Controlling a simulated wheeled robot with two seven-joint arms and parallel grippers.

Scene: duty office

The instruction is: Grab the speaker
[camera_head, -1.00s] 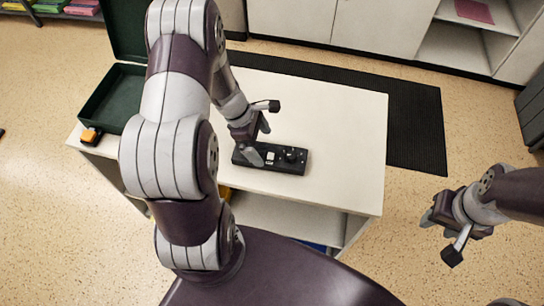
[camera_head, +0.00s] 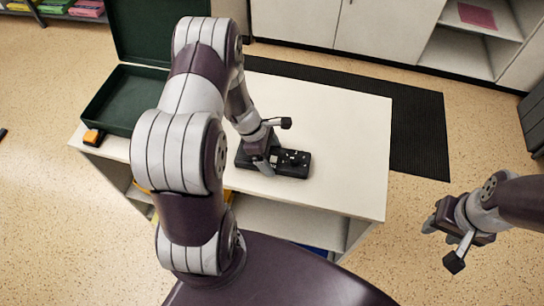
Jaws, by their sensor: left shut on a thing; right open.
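The speaker, a black oblong device (camera_head: 293,165) with knobs on top, lies on the white table near its front edge. I take this device to be the speaker; its left part is partly hidden by my gripper. My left gripper (camera_head: 271,147) reaches down over its left half, with one finger against the front side, and is shut on it. The device looks to be still at table height. My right gripper (camera_head: 448,243) is open and empty, over the floor to the right of the table.
The white table (camera_head: 345,125) is clear right of the device. An open dark green case (camera_head: 120,100) stands at its left, with a small orange and black object (camera_head: 94,137) at the front left corner. White cabinets (camera_head: 380,30) stand behind a black floor mat (camera_head: 418,130).

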